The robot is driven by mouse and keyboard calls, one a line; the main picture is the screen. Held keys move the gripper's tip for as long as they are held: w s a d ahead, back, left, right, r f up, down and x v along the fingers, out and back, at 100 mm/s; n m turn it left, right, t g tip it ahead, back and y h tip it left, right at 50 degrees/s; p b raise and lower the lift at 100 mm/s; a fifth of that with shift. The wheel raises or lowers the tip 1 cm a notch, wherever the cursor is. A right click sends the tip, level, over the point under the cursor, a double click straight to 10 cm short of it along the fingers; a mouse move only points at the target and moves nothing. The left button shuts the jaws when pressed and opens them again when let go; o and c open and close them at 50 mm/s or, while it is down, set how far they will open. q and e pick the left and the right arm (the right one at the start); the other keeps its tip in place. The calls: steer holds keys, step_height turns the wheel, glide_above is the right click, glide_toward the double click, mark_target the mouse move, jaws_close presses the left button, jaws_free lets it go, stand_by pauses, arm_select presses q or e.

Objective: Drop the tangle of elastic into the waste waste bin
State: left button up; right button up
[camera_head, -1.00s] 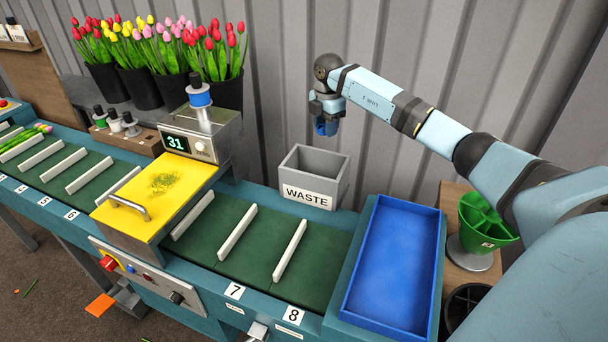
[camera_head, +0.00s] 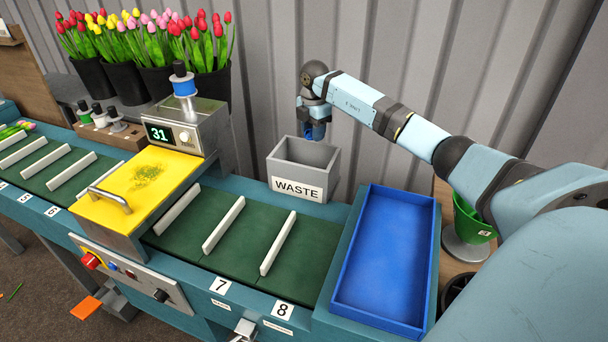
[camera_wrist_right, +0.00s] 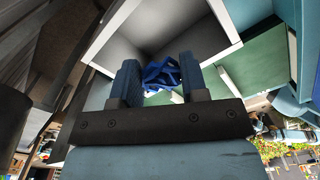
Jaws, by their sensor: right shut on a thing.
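The waste bin (camera_head: 297,187) is a grey open box labelled WASTE, standing at the back edge of the conveyor. My right gripper (camera_head: 315,132) points down just over the bin's opening, near its back right side. In the right wrist view my right gripper (camera_wrist_right: 160,80) is shut on the blue tangle of elastic (camera_wrist_right: 162,73), with the bin's pale inner walls (camera_wrist_right: 118,62) around and beyond it. The tangle is too small to make out in the head view. My left gripper is not in view.
An empty blue tray (camera_head: 387,262) lies right of the green conveyor (camera_head: 240,240). A yellow plate with a handle (camera_head: 146,182) and a machine reading 31 (camera_head: 182,135) stand left of the bin. Tulip buckets (camera_head: 165,85) line the corrugated back wall.

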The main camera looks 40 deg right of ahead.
steer(key=o, duration=1)
steer(key=shift+r, duration=0.1)
step_height(320, 180, up, 14)
steer(key=shift+f+p, duration=0.15)
steer(key=shift+p, duration=0.25)
